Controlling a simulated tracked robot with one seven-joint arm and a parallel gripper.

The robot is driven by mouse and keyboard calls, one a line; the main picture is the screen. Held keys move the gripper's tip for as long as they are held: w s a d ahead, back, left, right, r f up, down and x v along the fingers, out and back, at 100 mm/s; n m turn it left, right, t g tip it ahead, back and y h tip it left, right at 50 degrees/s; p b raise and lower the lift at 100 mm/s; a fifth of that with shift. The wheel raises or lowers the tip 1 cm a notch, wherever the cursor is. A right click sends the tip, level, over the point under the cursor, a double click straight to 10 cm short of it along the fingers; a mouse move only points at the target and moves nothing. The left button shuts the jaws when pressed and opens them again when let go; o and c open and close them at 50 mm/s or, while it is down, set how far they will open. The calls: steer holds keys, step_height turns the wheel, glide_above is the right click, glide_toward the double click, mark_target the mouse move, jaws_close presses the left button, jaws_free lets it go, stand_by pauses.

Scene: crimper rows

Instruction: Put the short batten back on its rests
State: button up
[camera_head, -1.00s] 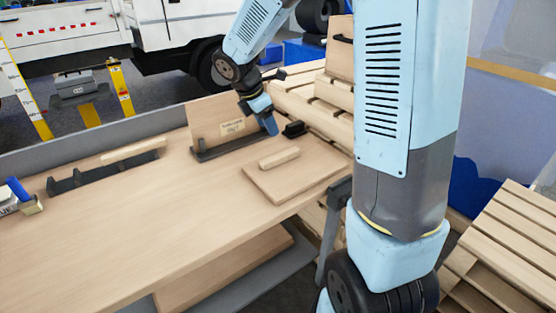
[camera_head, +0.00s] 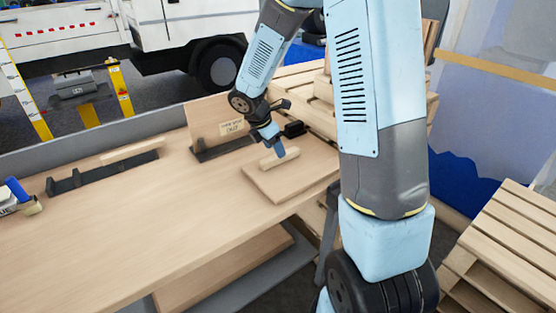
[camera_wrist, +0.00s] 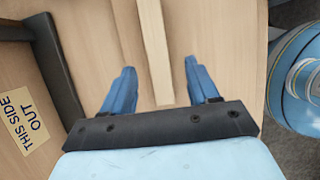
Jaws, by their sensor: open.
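A short pale wooden batten (camera_head: 284,161) lies on a flat wooden board at the right end of the bench. It also shows in the wrist view (camera_wrist: 154,50), running between my fingers. My gripper (camera_head: 279,151) is open, just above the batten and pointing down. In the wrist view my two blue fingers (camera_wrist: 162,80) stand apart, one on each side of the batten. Touching cannot be told. A dark rack with upright stubs (camera_head: 98,175) sits at the left of the bench, with another pale batten (camera_head: 132,152) at its far side.
The flat board (camera_head: 268,186) lies near the bench's right edge. An upright panel with a label (camera_head: 222,118) stands in a dark holder (camera_head: 222,149) behind my gripper. A blue-handled tool (camera_head: 22,193) lies far left. The middle of the bench (camera_head: 170,215) is clear.

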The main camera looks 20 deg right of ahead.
steer(key=x, duration=0.4)
steer(key=shift+f, duration=0.2)
steer(key=shift+c, duration=0.4)
jaws_close()
steer(key=shift+r, duration=0.1)
